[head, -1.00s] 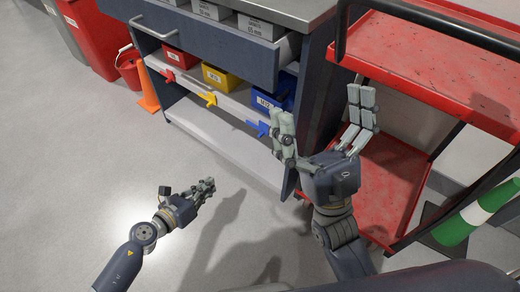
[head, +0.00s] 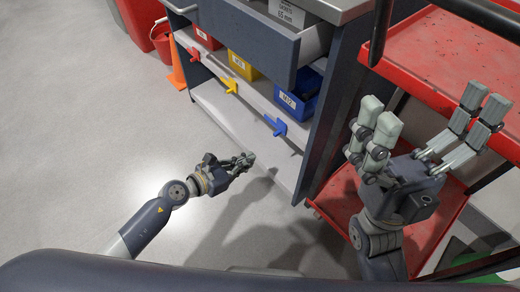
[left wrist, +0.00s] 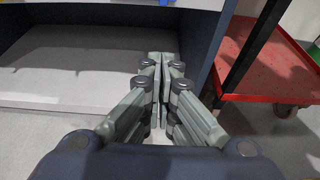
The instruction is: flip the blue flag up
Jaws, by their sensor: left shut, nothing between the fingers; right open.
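The blue flag (head: 275,125) is on the front edge of the shelf, below the blue bin (head: 297,97). It points down and to the right in the head view. Only a sliver of blue shows at the top edge of the left wrist view. My left gripper (head: 245,162) is shut and empty, in front of the cabinet and apart from the flag, to its lower left. In the left wrist view its fingers (left wrist: 161,60) meet in front of the cabinet's lower shelf. My right gripper (head: 430,130) is open and empty, over the red cart.
A yellow flag (head: 230,86) and a red flag (head: 194,53) sit further left on the same shelf edge. The open drawer (head: 245,40) overhangs the bins. The red cart (head: 340,200) stands right of the cabinet. The floor (head: 90,120) at left is clear.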

